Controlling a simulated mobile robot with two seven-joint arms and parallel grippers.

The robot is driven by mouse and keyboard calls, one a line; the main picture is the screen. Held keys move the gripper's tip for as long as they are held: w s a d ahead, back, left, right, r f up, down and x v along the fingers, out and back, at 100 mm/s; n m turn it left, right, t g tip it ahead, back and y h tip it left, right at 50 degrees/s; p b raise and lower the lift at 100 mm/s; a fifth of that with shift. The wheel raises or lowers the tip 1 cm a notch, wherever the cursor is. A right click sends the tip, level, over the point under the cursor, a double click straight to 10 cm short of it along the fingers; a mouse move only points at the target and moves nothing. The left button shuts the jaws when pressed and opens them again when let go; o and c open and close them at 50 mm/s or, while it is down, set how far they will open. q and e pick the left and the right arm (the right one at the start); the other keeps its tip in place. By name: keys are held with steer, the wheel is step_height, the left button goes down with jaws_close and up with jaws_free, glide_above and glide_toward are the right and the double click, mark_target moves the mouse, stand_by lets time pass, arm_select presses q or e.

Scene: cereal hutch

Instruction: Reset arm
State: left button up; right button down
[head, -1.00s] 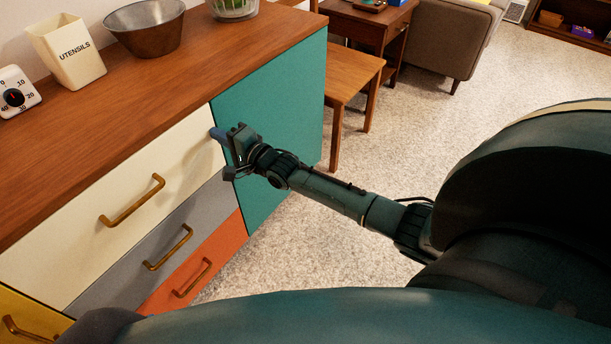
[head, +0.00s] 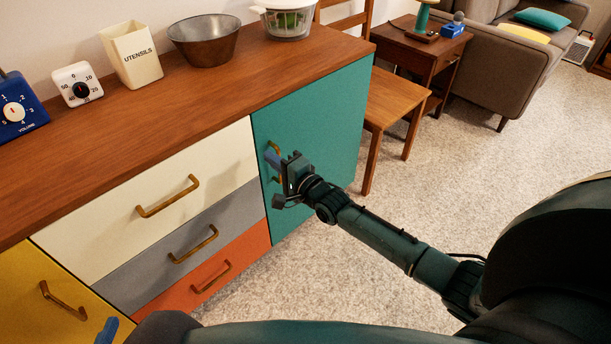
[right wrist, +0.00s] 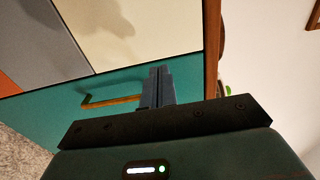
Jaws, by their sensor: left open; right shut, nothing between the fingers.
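My right gripper (head: 272,158) is shut and empty in front of the teal door (head: 315,115) of the cabinet. The door's brass handle (head: 275,148) is partly hidden behind its fingers in the head view. In the right wrist view the closed blue-grey fingers (right wrist: 157,88) are side by side, with the brass handle (right wrist: 110,102) to their left and not between them. My left gripper shows only as a blue fingertip (head: 106,331) at the bottom left of the head view, below the yellow front; the rest is hidden.
The cabinet also has a cream drawer (head: 130,220), a grey drawer (head: 225,232), an orange drawer (head: 247,263) and a yellow front (head: 40,270). A metal bowl (head: 203,42) and utensils holder (head: 133,58) stand on top. A wooden chair (head: 398,100) stands beyond; carpet (head: 400,200) is open on the right.

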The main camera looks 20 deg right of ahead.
steer(key=s+a+n+g+p, duration=0.15)
steer(key=s+n, duration=0.25)
steer(key=s, duration=0.6)
steer(key=s+a+n+b, duration=0.1)
steer(key=s+a+n, duration=0.25)
steer(key=s, duration=0.75)
arm_select(q)
steer(key=shift+w+a+r+g+y+p, duration=0.15)
steer(key=shift+r+g+p, duration=0.55)
steer(key=shift+p, duration=2.35)
steer(key=shift+d+r+g+y+p, duration=0.1)
steer(key=shift+r+g+y+p, duration=0.5)
steer(key=shift+p, duration=2.4)
steer(key=shift+w+a+r+g+h+p, duration=0.15)
steer(key=shift+r+g+p, duration=0.6)
steer(key=shift+p, duration=2.3)
arm_select(e)
steer(key=s+d+r+n+g+h, duration=0.1)
steer(key=s+r+n+g+h, duration=0.1)
steer(key=s+r+n+g, duration=0.3)
steer(key=shift+s+d+r+n+h, duration=0.4)
steer(key=shift+s+r+n, duration=1.3)
steer(key=shift+r+n, duration=0.5)
